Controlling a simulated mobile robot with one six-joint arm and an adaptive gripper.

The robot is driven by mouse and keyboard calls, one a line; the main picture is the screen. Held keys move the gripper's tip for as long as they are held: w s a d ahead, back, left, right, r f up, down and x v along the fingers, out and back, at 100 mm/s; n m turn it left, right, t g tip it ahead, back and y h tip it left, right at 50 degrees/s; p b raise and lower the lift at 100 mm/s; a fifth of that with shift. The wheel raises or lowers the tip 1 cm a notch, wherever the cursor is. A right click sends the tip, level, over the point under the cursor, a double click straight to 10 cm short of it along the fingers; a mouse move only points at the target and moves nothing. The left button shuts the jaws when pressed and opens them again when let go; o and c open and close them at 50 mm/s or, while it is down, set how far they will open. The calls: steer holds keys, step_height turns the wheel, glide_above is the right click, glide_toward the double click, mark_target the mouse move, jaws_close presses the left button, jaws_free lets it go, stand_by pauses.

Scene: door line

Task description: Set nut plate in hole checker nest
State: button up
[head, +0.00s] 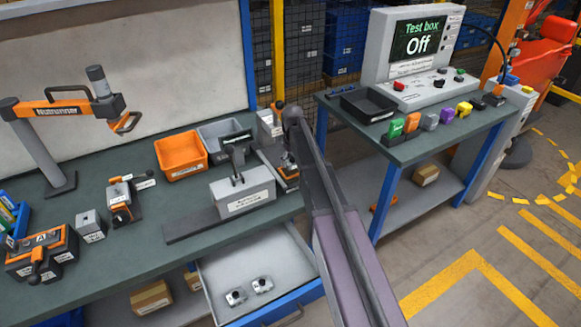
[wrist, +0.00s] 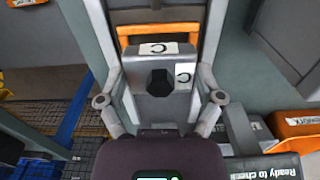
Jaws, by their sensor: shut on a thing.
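My gripper (head: 290,160) points down at the right end of the green bench. Two other grey nut plates (head: 237,297) lie in the open drawer (head: 216,275).
A grey labelled block (head: 245,195) with a black upright tool stands left of my gripper. An orange tray (head: 181,155) and a grey tray (head: 212,129) are behind it. A grey-orange device (head: 268,127) stands close behind my gripper. The test box bench (head: 428,143) is to the right.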

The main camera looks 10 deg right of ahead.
mark_target(291, 166)
steer(key=shift+w+a, duration=0.1)
steer(key=shift+w, duration=0.35)
steer(key=shift+w+f+b, duration=0.2)
steer(key=shift+f+b, duration=0.1)
steer(key=shift+s+f+b, duration=0.1)
steer(key=shift+f+b, duration=1.4)
steer(key=shift+f, duration=0.05)
steer(key=shift+f, duration=0.1)
steer(key=o, duration=1.1)
steer(key=shift+c, duration=0.2)
step_height(291, 166, up, 12)
steer(key=p, duration=1.2)
